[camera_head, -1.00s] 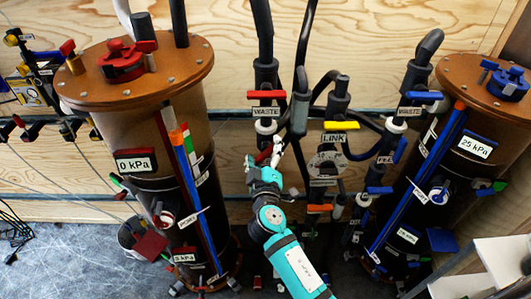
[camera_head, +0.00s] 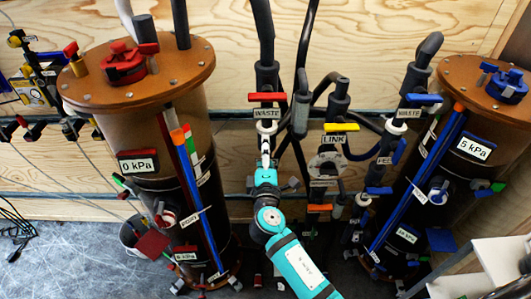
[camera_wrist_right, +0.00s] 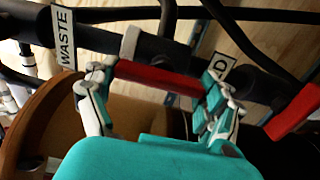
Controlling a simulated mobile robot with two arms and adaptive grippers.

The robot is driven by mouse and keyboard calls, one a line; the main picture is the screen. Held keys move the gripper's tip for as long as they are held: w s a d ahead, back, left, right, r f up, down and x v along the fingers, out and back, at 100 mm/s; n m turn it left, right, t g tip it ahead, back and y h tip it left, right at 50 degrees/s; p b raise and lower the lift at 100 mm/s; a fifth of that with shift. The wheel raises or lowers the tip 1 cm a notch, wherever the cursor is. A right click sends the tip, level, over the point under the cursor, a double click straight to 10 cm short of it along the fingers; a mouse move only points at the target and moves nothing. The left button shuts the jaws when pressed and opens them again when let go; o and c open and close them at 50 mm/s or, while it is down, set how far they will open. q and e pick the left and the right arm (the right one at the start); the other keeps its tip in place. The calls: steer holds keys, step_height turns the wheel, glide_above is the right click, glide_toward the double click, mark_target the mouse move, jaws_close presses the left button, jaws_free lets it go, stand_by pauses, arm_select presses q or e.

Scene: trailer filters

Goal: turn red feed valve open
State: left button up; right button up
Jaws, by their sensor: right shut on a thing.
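My right gripper (camera_head: 265,163) reaches up to the pipes between the two columns. In the right wrist view its fingers are shut around a red valve handle (camera_wrist_right: 158,79), one finger at each end. A label ending in D (camera_wrist_right: 221,67) sits beside the right finger, so this looks like the red feed valve. In the head view the gripper hides this handle. The red waste valve handle (camera_head: 267,97) is above the gripper, lying crosswise. My left gripper is not in view.
The left column's gauge (camera_head: 138,165) reads 0 kPa; the right column's gauge (camera_head: 474,148) reads 5 kPa. The yellow link valve handle (camera_head: 341,127) and black hoses are close to the right of the gripper. White steps (camera_head: 500,255) stand at the lower right.

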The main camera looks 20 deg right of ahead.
stand_by(0.5)
steer(key=o, duration=1)
steer(key=v, duration=1.2)
